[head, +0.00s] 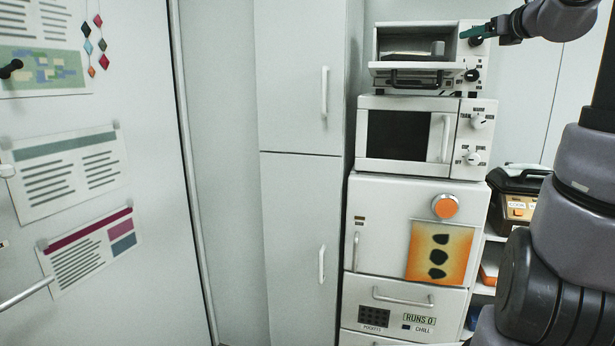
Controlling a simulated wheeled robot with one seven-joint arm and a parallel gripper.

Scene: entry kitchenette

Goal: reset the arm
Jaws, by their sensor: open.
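My arm comes in from the right edge and reaches left at the top right of the head view. My gripper (473,32) is at its end, with a dark green finger pointing left. It shows in front of the upper right of the toaster oven (465,56), near its top knob. I cannot tell whether it touches the oven. I see nothing held in the gripper. The fingers are small and seen from the side.
The toaster oven's door is lowered. It stands on a microwave (407,137), above a white cabinet (380,215) with an orange poster. A tall cupboard (300,190) stands left of them. A black-lidded box (518,188) sits on shelves at right. A door with notices (68,173) is at left.

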